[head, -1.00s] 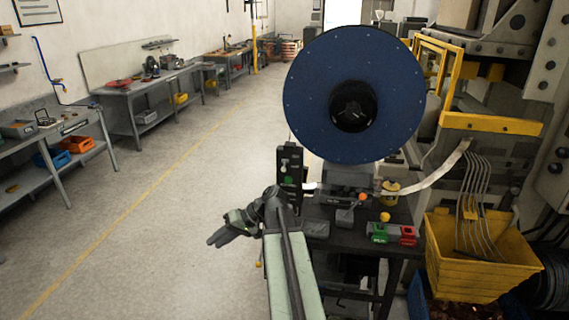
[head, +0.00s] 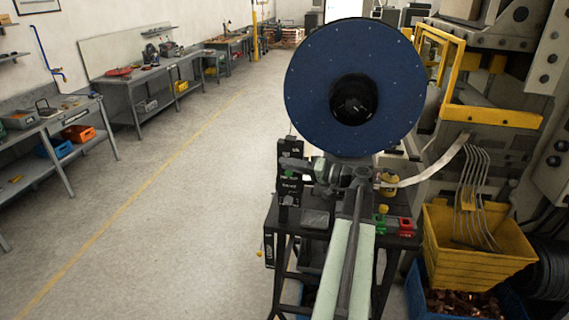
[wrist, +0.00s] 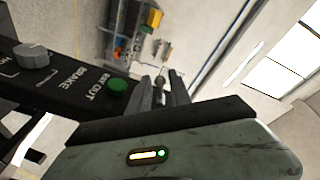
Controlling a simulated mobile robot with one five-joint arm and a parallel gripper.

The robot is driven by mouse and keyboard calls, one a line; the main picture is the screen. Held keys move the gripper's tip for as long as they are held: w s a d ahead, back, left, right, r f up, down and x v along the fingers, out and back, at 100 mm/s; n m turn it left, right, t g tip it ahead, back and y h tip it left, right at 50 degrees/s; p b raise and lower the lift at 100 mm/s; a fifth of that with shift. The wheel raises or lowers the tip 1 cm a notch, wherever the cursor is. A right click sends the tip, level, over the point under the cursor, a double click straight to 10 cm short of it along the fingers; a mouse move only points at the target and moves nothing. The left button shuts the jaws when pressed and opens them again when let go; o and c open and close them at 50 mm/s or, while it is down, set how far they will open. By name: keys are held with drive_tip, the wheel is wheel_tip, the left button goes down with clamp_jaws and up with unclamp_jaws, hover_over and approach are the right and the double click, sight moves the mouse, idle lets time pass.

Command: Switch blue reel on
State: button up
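The large blue reel (head: 397,112) with its dark hub stands upright at the centre of the head view. A black control box (head: 289,186) stands below its left side. In the wrist view the black panel (wrist: 52,84) carries a green button (wrist: 118,87) marked PAY OUT and a grey knob (wrist: 31,53) near the word BRAKE. My gripper (head: 288,163) points left across the upper part of the box. In the wrist view my gripper's fingers (wrist: 164,88) are a little apart with nothing between them, right of the green button. I cannot tell whether they touch the panel.
A dark stand (head: 272,222) carries green (head: 380,226) and red (head: 404,226) items. A yellow bin (head: 470,262) and a blue bin (head: 455,305) stand at the right beside the press. The floor (head: 170,210) on the left is clear up to the workbenches.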

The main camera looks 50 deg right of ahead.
sight(284, 155)
drive_tip(key=shift+x, duration=0.95)
drive_tip(key=shift+d, duration=0.1)
clamp_jaws()
drive_tip(key=shift+r, duration=0.1)
drive_tip(key=m+p, duration=0.1)
drive_tip(key=r+m+p, duration=0.1)
drive_tip(key=m, duration=0.1)
drive_tip(key=shift+s+r+g+p, duration=0.1)
drive_tip(key=shift+r+g+p, duration=0.05)
drive_tip(key=shift+g+p, duration=0.2)
drive_tip(key=m+p, duration=0.1)
drive_tip(key=m, duration=0.1)
drive_tip(key=r+m+g+p, duration=0.1)
drive_tip(key=m+p, duration=0.1)
drive_tip(key=shift+r, duration=0.15)
drive_tip(key=shift+m, duration=0.3)
